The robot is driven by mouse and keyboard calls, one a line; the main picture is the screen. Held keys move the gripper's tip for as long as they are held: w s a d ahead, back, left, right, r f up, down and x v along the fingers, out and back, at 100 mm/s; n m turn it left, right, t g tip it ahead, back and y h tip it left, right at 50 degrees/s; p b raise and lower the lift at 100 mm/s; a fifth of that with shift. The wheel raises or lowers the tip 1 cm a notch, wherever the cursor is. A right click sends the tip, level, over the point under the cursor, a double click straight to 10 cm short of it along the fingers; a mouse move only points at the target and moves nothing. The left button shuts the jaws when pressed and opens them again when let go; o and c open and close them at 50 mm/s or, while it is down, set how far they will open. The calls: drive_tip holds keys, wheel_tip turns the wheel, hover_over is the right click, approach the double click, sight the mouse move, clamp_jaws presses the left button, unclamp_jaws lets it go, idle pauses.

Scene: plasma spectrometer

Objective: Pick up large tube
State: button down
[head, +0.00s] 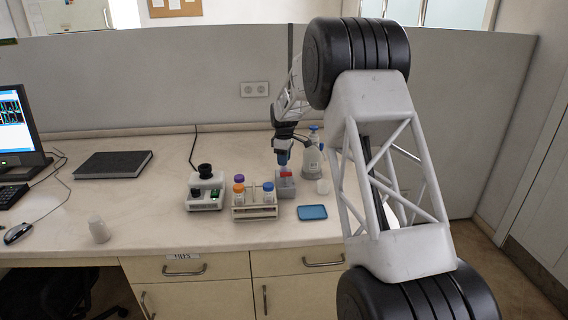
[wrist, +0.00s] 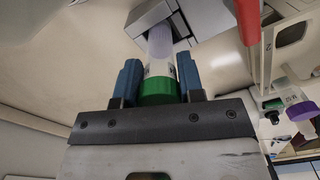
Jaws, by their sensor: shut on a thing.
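In the wrist view, the large tube (wrist: 158,68) is clear with a green cap and a pale conical end. My gripper (wrist: 157,80) is shut on it, with its blue fingers on both sides of the cap end. The tube's far end points toward a grey block (wrist: 190,20); I cannot tell whether it is inside or clear of it. In the head view, my gripper (head: 283,158) is just above the grey block (head: 286,188), which has a red part on top. The tube cannot be made out there.
A tube rack (head: 255,212) with purple, orange and blue caps stands left of the block. A device with a black knob (head: 205,171) is further left. A blue tray (head: 312,212) lies in front right. A grey and blue bottle (head: 311,157) stands behind the block.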

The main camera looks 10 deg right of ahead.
wheel_tip(320, 180, up, 16)
drive_tip(key=shift+r, duration=0.15)
idle(0.3)
